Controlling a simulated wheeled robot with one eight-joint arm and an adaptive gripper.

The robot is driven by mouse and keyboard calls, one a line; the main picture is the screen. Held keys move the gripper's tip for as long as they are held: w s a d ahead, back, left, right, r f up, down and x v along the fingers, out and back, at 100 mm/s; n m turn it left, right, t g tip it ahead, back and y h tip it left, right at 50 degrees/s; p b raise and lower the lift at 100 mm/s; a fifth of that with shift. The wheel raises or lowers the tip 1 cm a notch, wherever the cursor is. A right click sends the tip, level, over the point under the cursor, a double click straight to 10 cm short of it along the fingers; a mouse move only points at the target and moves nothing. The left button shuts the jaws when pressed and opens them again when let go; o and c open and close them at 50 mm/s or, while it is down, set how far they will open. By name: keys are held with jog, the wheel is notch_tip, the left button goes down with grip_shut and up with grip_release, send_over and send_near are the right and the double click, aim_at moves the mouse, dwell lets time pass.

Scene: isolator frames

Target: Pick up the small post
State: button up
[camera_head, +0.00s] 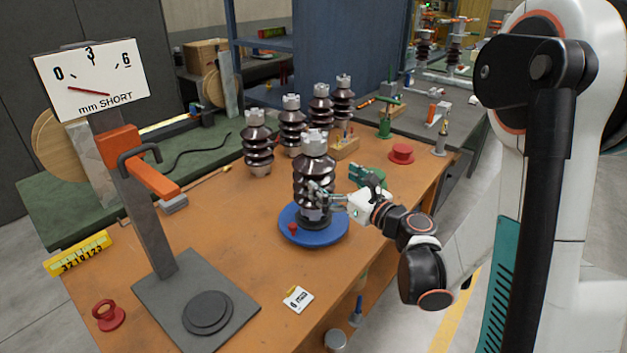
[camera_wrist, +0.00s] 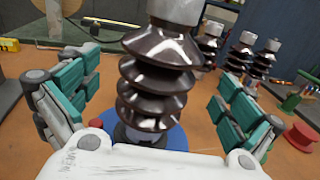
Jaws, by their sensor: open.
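A dark brown ribbed post (camera_head: 314,170) with a grey metal cap stands upright on a round blue disc (camera_head: 290,232) in mid-table. In the wrist view this post (camera_wrist: 157,75) fills the middle, and the blue disc (camera_wrist: 175,138) shows behind its base. My gripper (camera_head: 345,190) is level with the post's lower ribs, coming from the right. In the wrist view my gripper (camera_wrist: 160,100) is open, with a green-padded finger on either side of the post and gaps between. Several similar posts (camera_head: 257,145) stand behind; I cannot tell surely which counts as small.
A grey gauge stand (camera_head: 155,210) with a "mm SHORT" dial (camera_head: 92,80) stands at the left front. A red knob (camera_head: 401,153) and a wooden block (camera_head: 345,149) lie behind the post. A white card (camera_head: 298,299) lies near the front edge.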

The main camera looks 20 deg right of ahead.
aim_at(314, 164)
jog(key=shift+r+b+x, duration=0.2)
jog(key=shift+b+x, duration=0.3)
jog(key=shift+x, duration=1.45)
jog(key=shift+r+b+x, duration=0.2)
jog(key=shift+b+x, duration=0.3)
jog(key=shift+x, duration=1.5)
jog(key=shift+d, duration=0.15)
jog(key=shift+c, duration=0.6)
jog(key=shift+r, duration=0.1)
jog(key=c, duration=1.6)
